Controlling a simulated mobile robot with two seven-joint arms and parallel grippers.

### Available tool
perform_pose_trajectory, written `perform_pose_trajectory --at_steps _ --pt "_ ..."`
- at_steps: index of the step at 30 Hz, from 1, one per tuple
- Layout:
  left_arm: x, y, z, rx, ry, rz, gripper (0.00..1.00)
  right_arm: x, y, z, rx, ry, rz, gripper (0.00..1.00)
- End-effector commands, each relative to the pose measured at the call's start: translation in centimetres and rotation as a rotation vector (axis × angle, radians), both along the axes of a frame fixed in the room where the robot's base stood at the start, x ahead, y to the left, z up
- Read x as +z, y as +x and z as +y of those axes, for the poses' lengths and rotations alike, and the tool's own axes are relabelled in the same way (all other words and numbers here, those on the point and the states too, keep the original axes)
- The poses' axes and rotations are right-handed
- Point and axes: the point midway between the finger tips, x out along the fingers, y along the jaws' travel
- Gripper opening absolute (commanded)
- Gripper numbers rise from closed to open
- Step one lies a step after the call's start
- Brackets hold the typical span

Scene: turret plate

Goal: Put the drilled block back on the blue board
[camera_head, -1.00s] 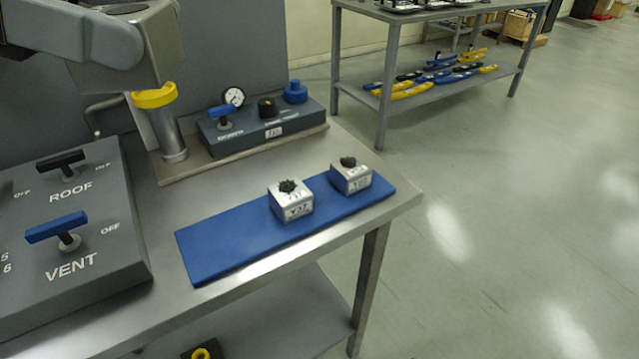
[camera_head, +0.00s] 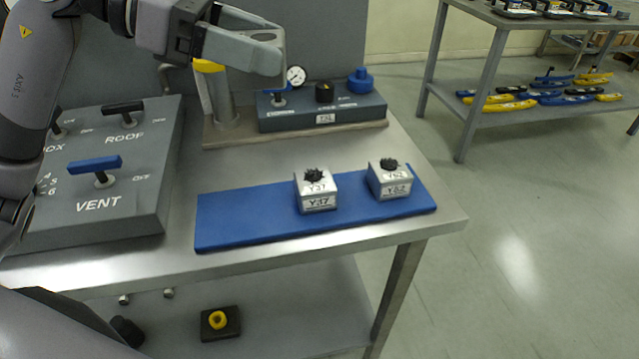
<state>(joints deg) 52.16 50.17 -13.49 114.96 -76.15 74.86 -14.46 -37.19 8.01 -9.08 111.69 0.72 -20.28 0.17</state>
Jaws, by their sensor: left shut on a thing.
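The blue board (camera_head: 245,226) lies flat on the near part of the metal bench. Two silver blocks stand on it, each with a dark, rough patch on top: one marked Y37 (camera_head: 318,191) near the middle and one marked Y52 (camera_head: 391,181) towards the right end. The left part of the board is bare. My left gripper (camera_head: 268,46) is up at the top, above the back of the bench and well away from the board. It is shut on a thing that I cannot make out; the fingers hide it. My right gripper is not in view.
A grey panel (camera_head: 100,177) with VENT and ROOF handles stands at the left. A yellow-topped post (camera_head: 217,95) and a gauge box (camera_head: 330,112) stand at the back. A yellow-ringed item (camera_head: 219,321) lies on the lower shelf. A second bench (camera_head: 540,118) stands at the right.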

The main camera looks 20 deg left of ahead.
Motion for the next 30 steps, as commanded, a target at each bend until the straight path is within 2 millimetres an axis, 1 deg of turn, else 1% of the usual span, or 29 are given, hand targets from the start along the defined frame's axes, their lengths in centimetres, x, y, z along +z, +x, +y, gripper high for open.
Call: perform_pose_trajectory --at_steps 1,3,6,9,11,14,23,30 --pt "-1.3 0.3 1.1 0.045 0.001 0.001 0.2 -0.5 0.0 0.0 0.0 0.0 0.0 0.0" --pt "-2.2 0.6 2.0 0.089 0.0 0.0 0.2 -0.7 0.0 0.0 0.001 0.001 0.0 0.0" --pt "-3.0 0.9 3.0 0.129 -0.002 -0.001 0.2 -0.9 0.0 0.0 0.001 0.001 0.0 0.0" --pt "-3.5 1.0 3.4 0.148 -0.004 -0.003 0.2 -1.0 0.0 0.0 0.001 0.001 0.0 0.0" --pt "-4.1 1.1 3.5 0.152 -0.003 -0.002 0.2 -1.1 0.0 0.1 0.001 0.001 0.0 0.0" --pt "-5.5 1.0 3.5 0.152 -0.005 0.001 0.2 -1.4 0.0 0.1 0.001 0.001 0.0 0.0" --pt "-11.0 1.0 3.4 0.15 -0.006 0.004 0.2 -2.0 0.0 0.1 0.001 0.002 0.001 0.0" --pt "-15.7 1.0 3.4 0.152 -0.007 0.002 0.2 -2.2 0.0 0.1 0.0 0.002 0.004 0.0"
